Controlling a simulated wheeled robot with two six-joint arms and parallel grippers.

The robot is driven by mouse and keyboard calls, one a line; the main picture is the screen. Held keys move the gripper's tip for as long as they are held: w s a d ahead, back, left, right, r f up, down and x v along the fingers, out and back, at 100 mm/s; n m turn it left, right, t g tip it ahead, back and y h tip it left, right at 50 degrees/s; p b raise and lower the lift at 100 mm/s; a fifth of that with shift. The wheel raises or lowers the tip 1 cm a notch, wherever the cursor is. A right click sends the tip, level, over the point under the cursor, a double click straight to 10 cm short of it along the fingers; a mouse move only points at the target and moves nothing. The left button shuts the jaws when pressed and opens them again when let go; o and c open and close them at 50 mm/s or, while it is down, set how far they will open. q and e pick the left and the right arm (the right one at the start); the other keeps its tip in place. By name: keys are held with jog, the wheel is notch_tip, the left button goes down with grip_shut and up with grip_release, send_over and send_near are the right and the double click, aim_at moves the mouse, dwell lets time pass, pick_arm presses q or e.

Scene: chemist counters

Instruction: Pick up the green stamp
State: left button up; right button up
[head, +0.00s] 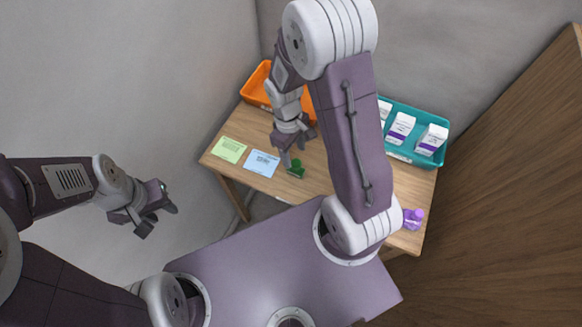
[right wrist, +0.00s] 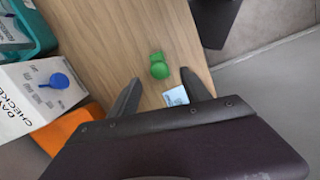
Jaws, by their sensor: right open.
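The green stamp (head: 296,168) stands on the wooden table near its front edge, beside the light-blue card. In the right wrist view the green stamp (right wrist: 159,69) shows a round knob and lies just beyond my fingertips, roughly between them. My right gripper (head: 293,155) is open and empty above the table, close to the stamp; its two spread fingers also show in the right wrist view (right wrist: 160,78). I see no contact with the stamp. My left gripper (head: 158,217) hangs open and empty at the left, away from the table.
The table holds a green card (head: 229,149), a blue card (head: 262,163), an orange tray (head: 255,83), a teal tray (head: 429,160) with white boxes, and a purple object (head: 412,218). Walls stand behind.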

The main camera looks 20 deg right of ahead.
aim_at(297, 169)
jog(key=shift+w+f, duration=0.1)
jog(key=shift+f, duration=0.05)
jog(key=f, duration=0.3)
jog(key=shift+s+d+f, duration=0.1)
jog(key=shift+s+f, duration=0.05)
jog(key=shift+s, duration=0.15)
jog(key=shift+s+d+f+b, duration=0.15)
jog(key=shift+f, duration=1.25)
jog(key=shift+s+d+f+b, duration=0.15)
jog(key=shift+f, duration=1.2)
grip_shut()
